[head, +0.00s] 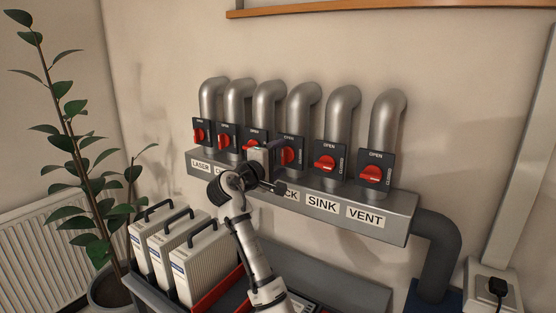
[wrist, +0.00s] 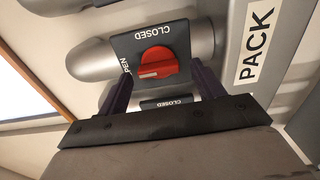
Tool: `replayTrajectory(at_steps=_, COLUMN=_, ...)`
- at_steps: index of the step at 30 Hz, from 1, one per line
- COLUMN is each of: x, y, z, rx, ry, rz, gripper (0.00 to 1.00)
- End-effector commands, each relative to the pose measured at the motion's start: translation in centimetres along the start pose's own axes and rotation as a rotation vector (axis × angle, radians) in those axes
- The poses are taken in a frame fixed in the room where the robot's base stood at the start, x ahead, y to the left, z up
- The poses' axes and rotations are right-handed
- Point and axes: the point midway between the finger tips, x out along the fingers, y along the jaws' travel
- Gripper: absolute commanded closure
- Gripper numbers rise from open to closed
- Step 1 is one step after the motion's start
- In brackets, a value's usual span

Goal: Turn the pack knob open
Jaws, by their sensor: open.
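The pack knob (wrist: 158,66) is red, on a dark plate marked OPEN and CLOSED, in line with the PACK label (wrist: 257,47) in the wrist view. Its pale mark lies on the side toward the OPEN lettering. In the head view the knob (head: 288,156) looks roughly upright on the fourth plate from the left. My gripper (wrist: 163,92) is open, with one dark finger on each side below the knob in the wrist view. I cannot tell whether a finger touches it. In the head view my gripper (head: 266,170) partly covers the PACK label.
Neighbouring valves stand close by, including the sink knob (head: 325,163) and vent knob (head: 371,175), both lying sideways. The grey manifold (head: 402,206) runs beneath them. White cases (head: 156,240) and a plant (head: 80,150) stand at the left.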

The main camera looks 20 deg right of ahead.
Motion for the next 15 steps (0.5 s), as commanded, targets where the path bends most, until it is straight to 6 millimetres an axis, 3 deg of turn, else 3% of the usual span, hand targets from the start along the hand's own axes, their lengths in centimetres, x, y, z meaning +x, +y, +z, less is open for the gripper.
replayTrajectory(at_steps=8, x=-1.7, y=-0.2, z=-0.1, rx=0.002, ry=0.003, rz=0.002, gripper=0.33)
replayTrajectory(at_steps=15, x=-7.1, y=-0.3, z=-0.2, rx=0.003, ry=0.006, rz=0.003, gripper=0.33)
